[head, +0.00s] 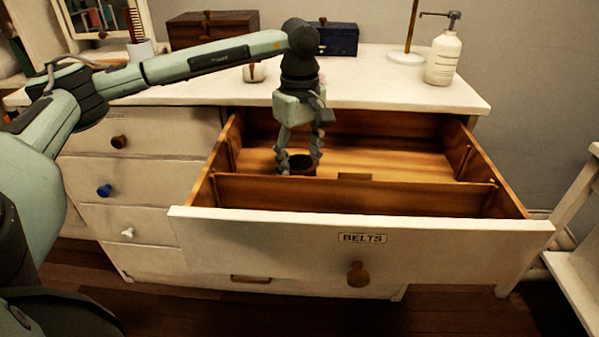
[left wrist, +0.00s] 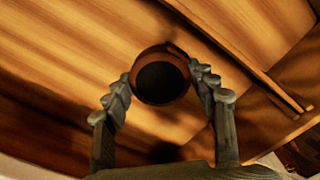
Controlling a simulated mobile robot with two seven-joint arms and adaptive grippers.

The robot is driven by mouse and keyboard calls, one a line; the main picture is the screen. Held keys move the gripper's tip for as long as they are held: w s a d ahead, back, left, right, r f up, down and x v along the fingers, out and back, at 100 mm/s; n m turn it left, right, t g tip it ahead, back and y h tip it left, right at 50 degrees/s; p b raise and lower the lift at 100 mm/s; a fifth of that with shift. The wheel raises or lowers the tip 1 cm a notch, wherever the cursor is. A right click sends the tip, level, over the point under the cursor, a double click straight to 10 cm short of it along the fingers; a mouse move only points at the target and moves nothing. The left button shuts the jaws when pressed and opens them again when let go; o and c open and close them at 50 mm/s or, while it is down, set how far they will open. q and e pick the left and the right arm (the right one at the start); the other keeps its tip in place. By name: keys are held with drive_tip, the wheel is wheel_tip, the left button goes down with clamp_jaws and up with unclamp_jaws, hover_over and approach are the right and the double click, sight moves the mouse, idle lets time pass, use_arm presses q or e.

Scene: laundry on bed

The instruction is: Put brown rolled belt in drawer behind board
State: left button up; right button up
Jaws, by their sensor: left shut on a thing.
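The brown rolled belt (head: 302,167) is a small dark ring-shaped roll inside the open drawer (head: 250,229), whose front reads BELTS. A wooden board (head: 390,194) runs across the drawer and splits it into a front and a back part. My left gripper (head: 301,163) points down into the back part, behind the board, and is shut on the belt. In the left wrist view the roll (left wrist: 161,82) sits between the two fingers of the gripper (left wrist: 162,82), over wood grain. I cannot tell whether the belt touches the drawer floor. My right gripper is not in view.
The white dresser top (head: 385,85) holds a brown box (head: 212,30), a blue box (head: 338,39) and a pump bottle (head: 443,52). The drawer's side walls and board stand close around the gripper. The back part is bare to the right.

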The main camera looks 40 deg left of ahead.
sight(299, 162)
use_arm(q)
drive_tip(key=shift+f, duration=1.5)
drive_tip(key=shift+f, duration=0.15)
drive_tip(key=o, duration=1.3)
drive_tip(key=shift+c, duration=0.2)
drive_tip(key=shift+r, duration=6.15)
